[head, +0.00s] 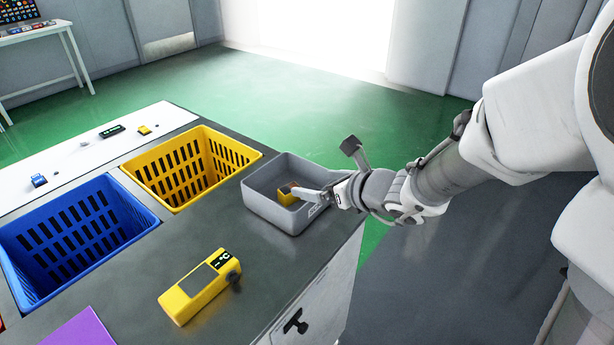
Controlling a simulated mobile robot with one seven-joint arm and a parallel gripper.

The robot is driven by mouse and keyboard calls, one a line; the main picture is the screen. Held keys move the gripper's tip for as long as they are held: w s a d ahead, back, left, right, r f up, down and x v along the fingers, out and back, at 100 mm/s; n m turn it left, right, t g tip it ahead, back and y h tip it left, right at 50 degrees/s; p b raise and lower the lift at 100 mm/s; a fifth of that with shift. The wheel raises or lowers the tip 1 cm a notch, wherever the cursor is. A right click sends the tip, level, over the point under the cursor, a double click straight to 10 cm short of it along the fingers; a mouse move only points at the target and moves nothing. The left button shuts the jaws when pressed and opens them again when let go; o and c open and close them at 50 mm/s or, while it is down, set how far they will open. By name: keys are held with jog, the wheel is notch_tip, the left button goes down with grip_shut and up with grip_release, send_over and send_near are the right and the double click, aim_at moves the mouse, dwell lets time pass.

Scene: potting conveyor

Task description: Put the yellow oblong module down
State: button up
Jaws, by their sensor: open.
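A yellow oblong module (287,198) with a darker patch on top lies in the grey tray (273,220) at the counter's right edge. My gripper (303,192) reaches into the tray from the right. Its jaws are open at the module's right side. Part of the module is hidden by the gripper, and I cannot tell whether a finger touches it.
A yellow basket (207,187) and a blue basket (135,242) stand left of the tray. A yellow °C meter (203,288) lies on the counter in front. A white belt (75,170) behind carries several small parts. A purple sheet (84,329) lies at the front left.

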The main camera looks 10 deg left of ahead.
jog(key=s+d+r+n+g, duration=0.2)
jog(key=s+r+n, duration=0.1)
jog(key=s+n, duration=0.45)
jog(key=s+d+r+n+g, duration=0.1)
jog(key=s+r+n+g, duration=0.1)
jog(key=s+r+n, duration=0.5)
jog(key=s+d+f+n+h, duration=0.1)
jog(key=s+d+n+h, duration=0.2)
jog(key=d+n, duration=0.3)
jog(key=s+d+f+n+t+h, duration=0.1)
jog(key=s+d+n+h, duration=0.3)
jog(key=d, duration=0.5)
jog(key=shift+s+d+n+h, duration=0.3)
jog(key=shift+n+h, duration=0.5)
jog(key=shift+n, duration=0.45)
notch_tip(320, 180, up, 10)
jog(key=p, duration=0.9)
jog(key=shift+f+p, duration=0.25)
jog(key=shift+p, duration=0.15)
